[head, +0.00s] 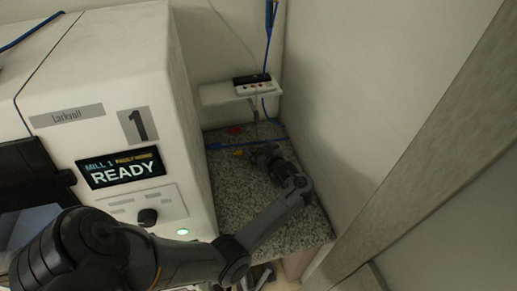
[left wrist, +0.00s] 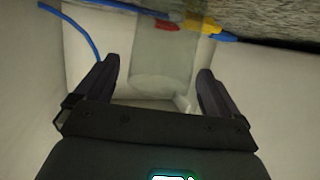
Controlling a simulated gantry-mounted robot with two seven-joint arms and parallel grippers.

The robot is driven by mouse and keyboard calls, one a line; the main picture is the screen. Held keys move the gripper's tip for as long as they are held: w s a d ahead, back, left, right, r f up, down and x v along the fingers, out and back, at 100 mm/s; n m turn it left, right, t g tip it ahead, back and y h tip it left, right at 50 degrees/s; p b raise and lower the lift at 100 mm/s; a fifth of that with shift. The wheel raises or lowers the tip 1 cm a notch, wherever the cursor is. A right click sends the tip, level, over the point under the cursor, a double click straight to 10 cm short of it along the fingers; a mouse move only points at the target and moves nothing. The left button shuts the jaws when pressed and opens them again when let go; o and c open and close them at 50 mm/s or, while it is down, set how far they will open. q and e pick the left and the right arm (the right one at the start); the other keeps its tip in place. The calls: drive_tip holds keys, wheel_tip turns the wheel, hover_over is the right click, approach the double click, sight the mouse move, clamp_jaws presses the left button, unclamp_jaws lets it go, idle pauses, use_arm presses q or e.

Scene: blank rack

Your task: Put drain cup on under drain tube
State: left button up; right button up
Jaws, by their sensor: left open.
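A clear, greyish cup-like vessel (left wrist: 162,72) shows in the left wrist view, in the gap between the fingers of my left gripper (left wrist: 156,88). The fingers are open and stand apart from it on both sides; I cannot tell how deep it sits between them. A small white piece (left wrist: 182,102) shows by its rounded end; I cannot tell whether it is the drain tube. In the head view my left gripper (head: 262,152) is low over the speckled counter, and its arm hides much there. The cup cannot be made out in that view. My right gripper is not in view.
The white mill (head: 185,120), its display reading READY, stands left of the counter (head: 235,190). A wall (head: 330,110) bounds the right. A shelf with a small box (head: 252,85) is above. A blue line (head: 228,145), red piece (head: 234,130) and yellow piece (head: 238,153) are near the gripper.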

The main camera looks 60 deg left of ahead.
use_arm(q)
drive_tip(key=shift+r, duration=0.1)
drive_tip(key=shift+d+r, duration=0.1)
drive_tip(key=shift+r, duration=0.1)
drive_tip(key=shift+d+r+p, duration=0.15)
drive_tip(key=shift+d+p, duration=0.2)
drive_tip(key=shift+p, duration=0.15)
drive_tip(key=p+v, duration=0.4)
drive_tip(key=v, duration=0.7)
drive_tip(key=shift+p, duration=0.3)
